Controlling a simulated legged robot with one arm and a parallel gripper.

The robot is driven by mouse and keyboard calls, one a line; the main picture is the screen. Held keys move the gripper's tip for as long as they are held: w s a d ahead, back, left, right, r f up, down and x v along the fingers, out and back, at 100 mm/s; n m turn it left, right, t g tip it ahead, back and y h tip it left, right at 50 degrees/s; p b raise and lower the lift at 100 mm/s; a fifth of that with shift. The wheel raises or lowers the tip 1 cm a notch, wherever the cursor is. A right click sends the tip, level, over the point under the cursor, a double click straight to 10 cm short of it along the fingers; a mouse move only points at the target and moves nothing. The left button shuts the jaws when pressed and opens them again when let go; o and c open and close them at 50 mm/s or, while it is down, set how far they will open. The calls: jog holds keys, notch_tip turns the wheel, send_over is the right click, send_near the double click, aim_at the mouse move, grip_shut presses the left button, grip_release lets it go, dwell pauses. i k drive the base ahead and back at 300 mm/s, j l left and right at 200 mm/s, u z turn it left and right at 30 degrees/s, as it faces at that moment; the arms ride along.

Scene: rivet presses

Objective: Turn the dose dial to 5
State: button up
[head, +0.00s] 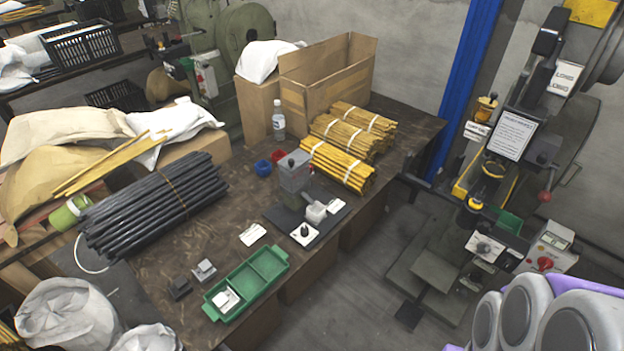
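Several knobs show, and I cannot tell which is the dose dial; no numbers are readable. A small black knob (304,231) stands on a white plate at the front of the dark bench device (295,175). On the press (511,135) at the right, a dark knob sits on a white plate (485,246). A red knob (545,264) is on a grey box (549,247) beside it. My gripper is out of view; only white and purple parts of mine show at the bottom right.
The brown workbench (190,262) holds black rods (150,205), yellow bundles (345,140), a cardboard box (330,75), a bottle (279,121) and a green tray (247,283). A red ball-ended lever (544,197) projects from the press. Grey floor (345,300) lies open in front of the bench.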

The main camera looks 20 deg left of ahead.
aim_at(304, 230)
jog(key=i+j, duration=0.15)
jog(key=j, duration=0.2)
jog(key=i+j, duration=0.1)
jog(key=j, duration=0.3)
jog(key=i+j, duration=0.15)
jog(key=j, duration=0.2)
jog(key=i+j+z, duration=0.1)
jog(key=j, duration=0.25)
